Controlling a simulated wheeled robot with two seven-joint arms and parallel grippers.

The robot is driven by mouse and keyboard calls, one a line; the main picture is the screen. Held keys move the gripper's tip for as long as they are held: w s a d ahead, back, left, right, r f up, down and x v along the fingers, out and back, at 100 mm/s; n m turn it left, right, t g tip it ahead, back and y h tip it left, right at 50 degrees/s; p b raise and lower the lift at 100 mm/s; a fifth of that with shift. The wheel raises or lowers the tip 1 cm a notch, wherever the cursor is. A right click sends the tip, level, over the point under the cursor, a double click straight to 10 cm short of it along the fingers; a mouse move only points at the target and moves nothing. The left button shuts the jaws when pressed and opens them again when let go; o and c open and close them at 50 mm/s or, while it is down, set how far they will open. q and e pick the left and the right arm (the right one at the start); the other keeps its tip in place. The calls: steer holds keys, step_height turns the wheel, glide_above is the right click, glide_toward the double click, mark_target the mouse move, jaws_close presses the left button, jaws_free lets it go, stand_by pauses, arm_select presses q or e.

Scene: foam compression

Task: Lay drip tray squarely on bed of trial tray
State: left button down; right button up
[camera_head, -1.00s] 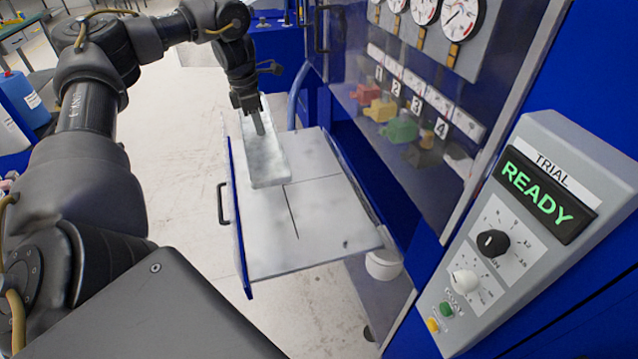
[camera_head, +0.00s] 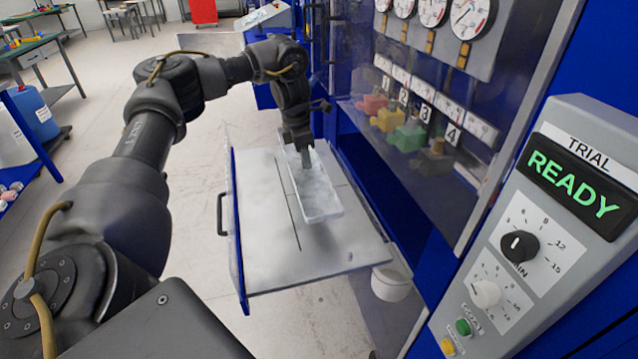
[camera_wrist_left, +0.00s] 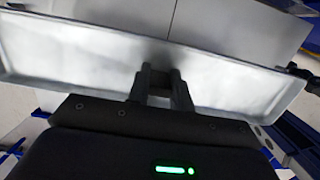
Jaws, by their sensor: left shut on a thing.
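The drip tray (camera_head: 316,192) is a long, shallow, pale tray with a raised rim. My left gripper (camera_head: 305,166) is shut on it, and in the left wrist view the fingers (camera_wrist_left: 160,75) meet the near long side of the drip tray (camera_wrist_left: 90,62). The trial tray (camera_head: 265,255) is a pulled-out drawer with a pale flat bed and a blue front. The drip tray is over the right part of this bed, right of a dark slot. I cannot tell whether it touches the bed. My right gripper is not in view.
A blue cabinet with a clear panel (camera_head: 400,150), gauges and coloured blocks stands to the right. A control box reading READY (camera_head: 575,180) is at the near right. A black handle (camera_head: 222,214) sticks out from the drawer front. The bed's left and near parts are bare.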

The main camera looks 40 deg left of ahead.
mark_target(316, 166)
arm_select(q)
steer(key=f, duration=0.1)
steer(key=d+f, duration=0.1)
steer(key=w+f, duration=0.1)
steer(key=shift+w+d, duration=0.1)
steer(key=shift+d, duration=0.2)
steer(key=shift+w+d+f, duration=0.35)
steer(key=shift+d+f, duration=0.05)
steer(key=shift+f, duration=0.2)
steer(key=f, duration=0.1)
steer(key=f+p, duration=0.1)
steer(key=f, duration=0.1)
steer(key=shift+w+d, duration=0.15)
steer(key=shift+d, duration=0.05)
steer(key=shift+f, duration=0.3)
steer(key=shift+f, duration=0.1)
steer(key=c, duration=1.3)
jaws_free()
steer(key=shift+f, duration=0.1)
steer(key=shift+o, duration=0.2)
